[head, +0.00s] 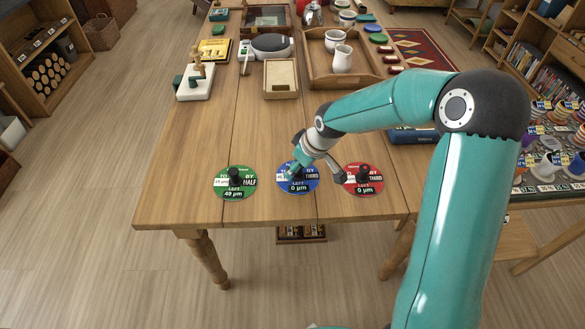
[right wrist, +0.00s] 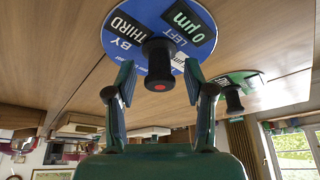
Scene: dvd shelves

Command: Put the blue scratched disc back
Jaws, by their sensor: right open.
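The blue disc (head: 297,187) lies flat near the front edge of the wooden table, between a green disc and a red disc. Its label reads "BY THIRD LEFT 0 µm". In the right wrist view the blue disc (right wrist: 128,32) has an upright black knob (right wrist: 158,66) on it. My right gripper (head: 312,172) is over the blue disc, partly covering it in the head view. In the right wrist view my right gripper (right wrist: 158,75) is open, one finger on each side of the knob, with gaps showing. My left gripper is not in view.
The green disc (head: 236,191) reads "BY HALF LEFT 49 µm"; the red disc (head: 363,187) reads "BY THIRD LEFT 0 µm". Both carry black knobs. A wooden tray (head: 370,75) with white jugs and a beige box (head: 281,85) stand farther back. The table's middle left is clear.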

